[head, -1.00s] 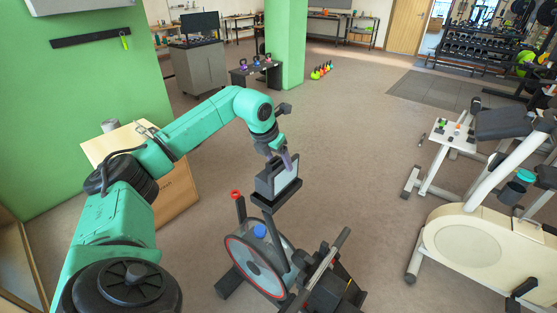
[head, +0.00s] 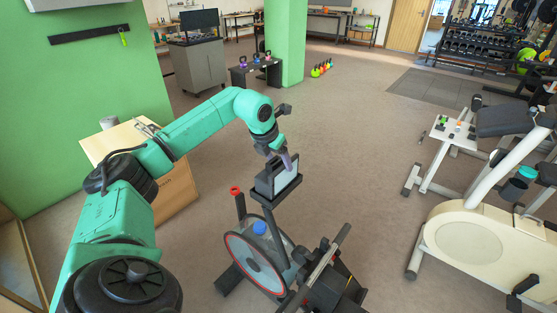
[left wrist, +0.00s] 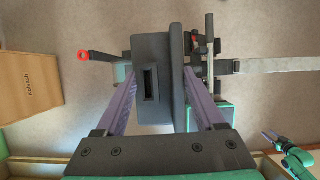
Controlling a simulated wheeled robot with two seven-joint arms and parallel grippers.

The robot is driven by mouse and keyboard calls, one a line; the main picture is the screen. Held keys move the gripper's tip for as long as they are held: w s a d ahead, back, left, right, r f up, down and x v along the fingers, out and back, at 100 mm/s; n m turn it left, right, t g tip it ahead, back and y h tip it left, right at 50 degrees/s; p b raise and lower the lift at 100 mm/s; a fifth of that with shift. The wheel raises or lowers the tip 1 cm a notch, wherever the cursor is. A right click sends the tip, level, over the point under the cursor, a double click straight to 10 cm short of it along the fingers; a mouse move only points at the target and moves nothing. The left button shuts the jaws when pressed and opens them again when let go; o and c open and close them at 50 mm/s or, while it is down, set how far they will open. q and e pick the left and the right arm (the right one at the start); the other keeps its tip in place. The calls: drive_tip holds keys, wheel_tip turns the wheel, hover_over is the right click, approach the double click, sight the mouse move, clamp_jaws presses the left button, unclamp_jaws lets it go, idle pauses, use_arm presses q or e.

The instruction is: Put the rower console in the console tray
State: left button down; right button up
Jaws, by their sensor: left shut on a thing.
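The rower console (head: 281,178) is a dark grey box with a pale screen. It also shows in the left wrist view (left wrist: 152,55), between two purple fingers. My left gripper (head: 287,160) is shut on its upper part and holds it upright. The black console tray (head: 271,201) is directly under the console, on top of the rower's post. The console's lower edge is at the tray; I cannot tell whether it rests fully inside. In the left wrist view my right gripper (left wrist: 268,135) is small at the lower right, its opening unclear.
The rower (head: 262,262), with a round red-edged flywheel housing and a blue-capped bottle, stands below the tray. A wooden cabinet (head: 172,190) is at the left, behind my arm. A cream exercise bike (head: 470,240) and a small white table (head: 452,134) stand at the right. Floor between is open.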

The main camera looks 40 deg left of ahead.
use_arm(q)
drive_tip(key=shift+f, duration=0.25)
unclamp_jaws()
drive_tip(key=shift+s+r+b, duration=0.15)
drive_tip(key=shift+r+b, duration=0.2)
drive_tip(key=b+v, duration=0.1)
drive_tip(key=v, duration=1.2)
drive_tip(key=shift+s+r, duration=0.2)
drive_tip(key=shift+r, duration=0.15)
drive_tip(key=shift+d, duration=0.1)
